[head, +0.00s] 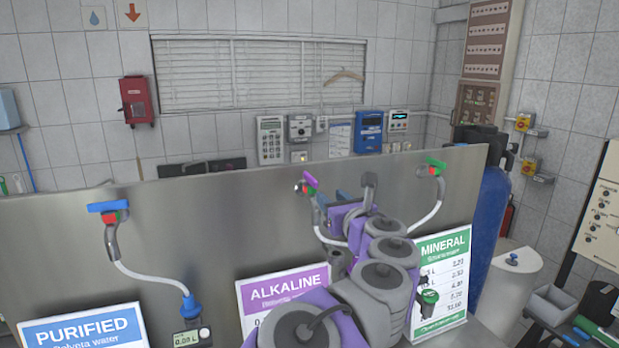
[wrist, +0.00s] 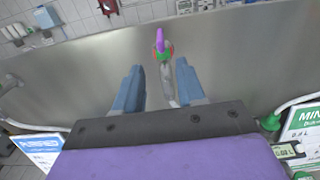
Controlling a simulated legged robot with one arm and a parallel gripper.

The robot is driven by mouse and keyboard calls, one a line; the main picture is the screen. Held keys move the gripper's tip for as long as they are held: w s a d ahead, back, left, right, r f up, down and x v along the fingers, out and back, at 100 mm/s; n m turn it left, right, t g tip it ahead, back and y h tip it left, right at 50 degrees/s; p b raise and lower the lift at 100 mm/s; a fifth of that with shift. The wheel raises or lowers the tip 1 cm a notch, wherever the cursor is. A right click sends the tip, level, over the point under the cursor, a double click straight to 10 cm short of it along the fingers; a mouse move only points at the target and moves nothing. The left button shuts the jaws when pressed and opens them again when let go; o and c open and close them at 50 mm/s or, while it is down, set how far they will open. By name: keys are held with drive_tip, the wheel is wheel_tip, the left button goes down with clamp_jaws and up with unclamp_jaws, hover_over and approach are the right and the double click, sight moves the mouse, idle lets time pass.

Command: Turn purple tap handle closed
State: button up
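The purple tap handle (head: 310,179) sits on a tap with red and green parts at the top of the steel panel, above the ALKALINE sign. In the head view it is short and slanted. In the wrist view the handle (wrist: 160,40) points nearly straight up from the tap, just beyond and between the fingertips. I see no contact with the handle.
A blue-handled tap (head: 109,207) is on the panel (head: 200,220) at left and a green-handled tap (head: 436,165) at right, each with a pale hose. PURIFIED (head: 82,330), ALKALINE (head: 283,294) and MINERAL (head: 443,280) signs stand low in front. A blue tank (head: 490,210) stands behind at right.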

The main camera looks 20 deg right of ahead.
approach(313, 179)
drive_tip(key=w+d, duration=0.2)
drive_tip(key=w+a, duration=0.1)
drive_tip(key=w, duration=0.1)
drive_tip(key=w+a, duration=0.1)
drive_tip(key=w, duration=0.1)
drive_tip(key=w+a+p, duration=0.1)
drive_tip(key=w, duration=0.1)
drive_tip(key=shift+f, duration=0.2)
drive_tip(key=shift+w+d+r, duration=0.2)
drive_tip(key=shift+d, duration=0.05)
drive_tip(key=w+d, duration=0.2)
drive_tip(key=shift+w+f+p, duration=0.3)
drive_tip(key=shift+w+p, duration=0.05)
drive_tip(key=shift+w, duration=0.05)
drive_tip(key=shift+w+a, duration=0.15)
drive_tip(key=shift+w, duration=0.15)
drive_tip(key=shift+w+a, duration=0.15)
drive_tip(key=shift+a, duration=0.95)
drive_tip(key=shift+s+d, duration=0.2)
drive_tip(key=shift+d, duration=0.7)
drive_tip(key=c, duration=0.4)
drive_tip(key=shift+a, duration=0.15)
drive_tip(key=c, duration=0.3)
drive_tip(key=shift+a, duration=0.2)
clamp_jaws()
